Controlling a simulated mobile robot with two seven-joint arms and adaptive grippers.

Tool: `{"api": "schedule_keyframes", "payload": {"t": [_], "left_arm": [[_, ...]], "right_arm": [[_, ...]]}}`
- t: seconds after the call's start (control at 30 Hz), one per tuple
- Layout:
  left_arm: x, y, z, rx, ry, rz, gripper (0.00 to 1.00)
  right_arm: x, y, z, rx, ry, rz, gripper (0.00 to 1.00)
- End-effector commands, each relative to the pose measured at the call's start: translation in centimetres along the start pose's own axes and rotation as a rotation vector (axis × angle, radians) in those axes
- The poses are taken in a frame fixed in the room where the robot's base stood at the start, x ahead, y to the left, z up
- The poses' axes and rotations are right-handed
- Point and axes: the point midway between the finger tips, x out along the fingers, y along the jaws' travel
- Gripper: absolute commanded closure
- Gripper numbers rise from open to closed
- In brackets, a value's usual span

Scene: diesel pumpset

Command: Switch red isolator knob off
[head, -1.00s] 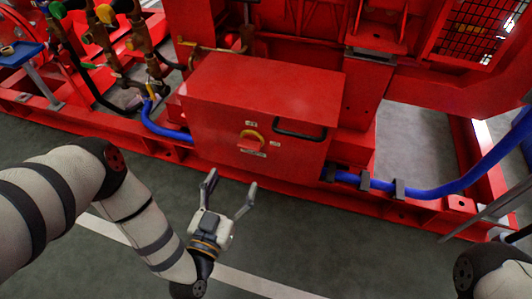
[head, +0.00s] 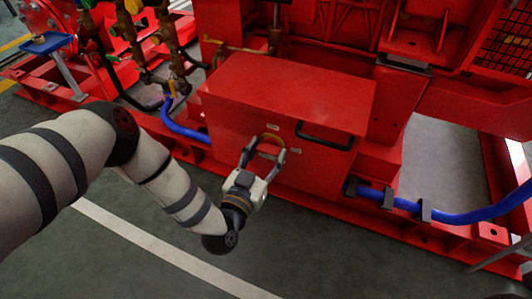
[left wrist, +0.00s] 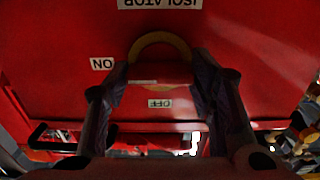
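The red isolator knob (left wrist: 160,74) with its yellow ring is on the face of the red box (head: 285,85). The wrist view shows it upside down, with the ON label (left wrist: 103,64) at the left and the OFF label (left wrist: 159,103) below the knob. In the head view the yellow ring (head: 272,138) shows just beyond my left gripper (head: 264,153), which partly hides the knob. My left gripper is open, with one finger on each side of the knob; I cannot tell whether they touch it. My right gripper is out of view.
A black handle (head: 324,136) sticks out of the box face, right of the knob. Blue hoses (head: 185,128) run from both sides of the box. The red base rail (head: 400,220) runs along the front. The grey floor (head: 130,250) before it is clear.

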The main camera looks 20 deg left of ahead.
Motion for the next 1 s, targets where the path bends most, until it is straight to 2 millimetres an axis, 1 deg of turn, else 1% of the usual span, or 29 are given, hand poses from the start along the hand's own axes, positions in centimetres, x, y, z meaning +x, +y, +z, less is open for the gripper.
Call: {"api": "schedule_keyframes", "payload": {"t": [0.27,0.47,0.67,1.0], "left_arm": [[-0.01,-0.01,0.02,-0.010,-0.001,0.000,0.78],[0.03,0.00,-0.04,-0.080,0.000,-0.001,0.78],[0.02,0.03,-0.04,-0.230,-0.001,0.000,0.78],[0.03,0.03,0.00,-0.553,-0.001,0.000,0.78]], "right_arm": [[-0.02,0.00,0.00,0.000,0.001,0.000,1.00],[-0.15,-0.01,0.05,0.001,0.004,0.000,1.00],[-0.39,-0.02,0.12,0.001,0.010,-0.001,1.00],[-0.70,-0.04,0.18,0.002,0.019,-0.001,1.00]]}}
